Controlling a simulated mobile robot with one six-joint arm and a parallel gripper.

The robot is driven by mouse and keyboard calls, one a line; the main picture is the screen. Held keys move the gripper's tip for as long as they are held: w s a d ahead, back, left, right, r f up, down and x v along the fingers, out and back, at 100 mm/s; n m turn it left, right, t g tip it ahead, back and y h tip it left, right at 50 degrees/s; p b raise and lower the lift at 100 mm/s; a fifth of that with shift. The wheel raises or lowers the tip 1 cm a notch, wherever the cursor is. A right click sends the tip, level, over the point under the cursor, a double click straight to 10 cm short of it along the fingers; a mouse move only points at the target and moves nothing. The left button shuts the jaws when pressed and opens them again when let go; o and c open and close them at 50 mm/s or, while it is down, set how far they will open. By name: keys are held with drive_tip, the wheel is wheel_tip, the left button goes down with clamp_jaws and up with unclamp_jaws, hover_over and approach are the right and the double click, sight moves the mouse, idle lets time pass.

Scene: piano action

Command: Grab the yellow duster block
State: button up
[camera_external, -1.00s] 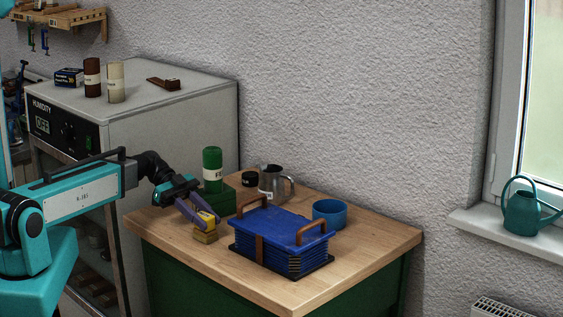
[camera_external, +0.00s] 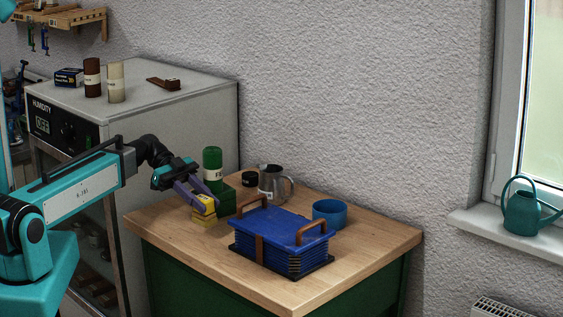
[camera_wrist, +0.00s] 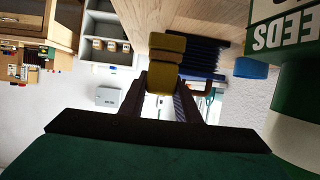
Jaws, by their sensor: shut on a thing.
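The yellow duster block (camera_external: 203,217) is a small layered block with a brown band, above the left part of the wooden table. My gripper (camera_external: 204,203) is shut on it from above, with purple fingers at its sides. In the wrist view the duster block (camera_wrist: 166,62) sits between the two dark fingertips of my gripper (camera_wrist: 163,80). From the outside view I cannot tell exactly how far its underside is from the table.
A blue bellows-like case (camera_external: 283,227) with brown handles is close on the right. A metal mug (camera_external: 272,183) and a blue bowl (camera_external: 329,211) stand behind it. The table's front left (camera_external: 180,240) is bare.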

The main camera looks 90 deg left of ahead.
sight(203, 197)
drive_tip(key=shift+r+b, duration=0.5)
drive_tip(key=shift+r, duration=2.05)
